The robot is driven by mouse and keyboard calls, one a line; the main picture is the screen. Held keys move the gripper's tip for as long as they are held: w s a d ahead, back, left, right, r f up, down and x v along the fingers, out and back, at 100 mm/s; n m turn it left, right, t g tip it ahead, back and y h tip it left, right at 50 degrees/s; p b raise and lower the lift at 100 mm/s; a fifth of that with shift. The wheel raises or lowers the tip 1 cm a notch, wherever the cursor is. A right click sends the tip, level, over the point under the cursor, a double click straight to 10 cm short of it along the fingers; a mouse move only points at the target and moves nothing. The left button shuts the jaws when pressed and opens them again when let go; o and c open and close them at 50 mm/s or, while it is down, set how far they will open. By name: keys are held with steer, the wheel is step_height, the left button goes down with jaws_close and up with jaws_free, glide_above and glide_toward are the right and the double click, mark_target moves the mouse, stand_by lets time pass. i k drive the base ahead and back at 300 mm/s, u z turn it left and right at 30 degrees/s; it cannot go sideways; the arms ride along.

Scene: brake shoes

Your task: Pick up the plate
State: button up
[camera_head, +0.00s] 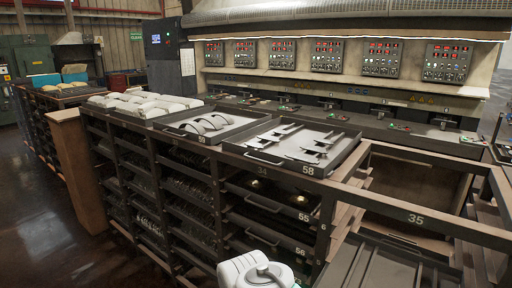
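Several thin flat metal plates (322,145) lie in an open grey tray (347,153) marked 58, on top of the rack. They are small in the view, and I cannot tell which one is the task's plate. A white rounded part of my own arm shows at the bottom edge, in front of the rack and below the tray. My gripper is not in view.
To the left, a tray (164,127) marked 59 holds curved brake shoes (207,124). Pale wrapped items (147,103) lie farther left. The rack (412,216) has an open frame at right, marked 35. A long machine with control panels (380,57) stands behind.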

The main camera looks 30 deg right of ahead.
mark_target(254, 145)
steer(key=u, duration=0.5)
steer(key=i, duration=0.45)
steer(key=u, duration=0.65)
steer(key=i, duration=0.8)
steer(key=z, duration=0.25)
